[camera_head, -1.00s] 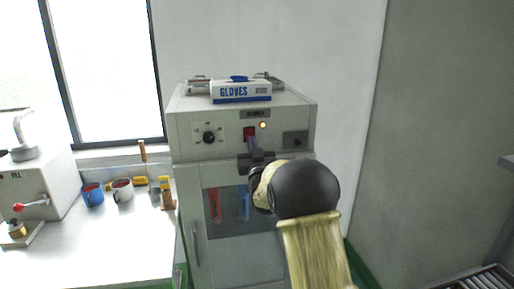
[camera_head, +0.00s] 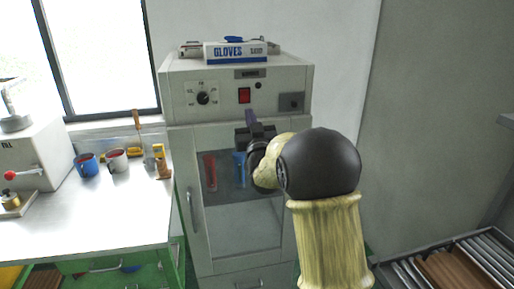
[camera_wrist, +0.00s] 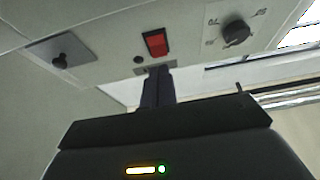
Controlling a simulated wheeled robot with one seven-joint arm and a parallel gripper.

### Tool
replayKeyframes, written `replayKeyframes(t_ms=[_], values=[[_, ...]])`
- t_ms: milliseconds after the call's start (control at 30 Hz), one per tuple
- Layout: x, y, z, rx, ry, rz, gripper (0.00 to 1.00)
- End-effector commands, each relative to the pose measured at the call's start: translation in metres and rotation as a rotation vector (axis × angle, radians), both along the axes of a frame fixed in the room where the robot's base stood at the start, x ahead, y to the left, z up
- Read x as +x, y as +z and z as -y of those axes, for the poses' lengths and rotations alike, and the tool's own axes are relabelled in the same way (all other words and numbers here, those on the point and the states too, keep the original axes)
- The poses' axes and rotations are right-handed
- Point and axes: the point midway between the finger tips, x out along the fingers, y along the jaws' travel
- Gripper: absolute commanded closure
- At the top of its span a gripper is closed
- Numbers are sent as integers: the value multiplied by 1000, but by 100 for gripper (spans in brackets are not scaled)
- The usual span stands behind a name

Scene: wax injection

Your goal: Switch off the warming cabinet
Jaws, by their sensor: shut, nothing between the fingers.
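The warming cabinet (camera_head: 225,225) is a pale grey box with a glass window in its door. On its control panel are a red rocker switch (camera_head: 244,95), a small round lamp (camera_head: 258,86) that looks dark, and a black dial (camera_head: 203,98). In the wrist view the red switch (camera_wrist: 156,43) sits just past my fingertips, with the lamp (camera_wrist: 138,59) and the dial (camera_wrist: 236,33) beside it. My gripper (camera_head: 250,115) is shut and empty, its tips just below the switch and apart from it. It also shows in the wrist view (camera_wrist: 157,72).
A gloves box (camera_head: 235,51) lies on top of the cabinet. A black knob (camera_head: 291,102) is at the panel's right. A bench (camera_head: 90,215) at left holds a blue mug (camera_head: 86,165) and a white mug (camera_head: 116,160). A roller rack (camera_head: 485,262) stands lower right.

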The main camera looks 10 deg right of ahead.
Motion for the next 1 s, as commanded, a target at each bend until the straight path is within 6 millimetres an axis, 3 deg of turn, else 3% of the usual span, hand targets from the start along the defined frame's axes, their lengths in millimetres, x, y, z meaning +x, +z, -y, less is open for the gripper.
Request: replayKeyframes(t_ms=[200,400,833,1000], values=[[-31,-31,9,0,-11,-2,100],[-51,-47,13,0,-16,0,100],[-56,-49,10,0,-12,-4,100],[-57,-63,9,-2,-11,-97,100]])
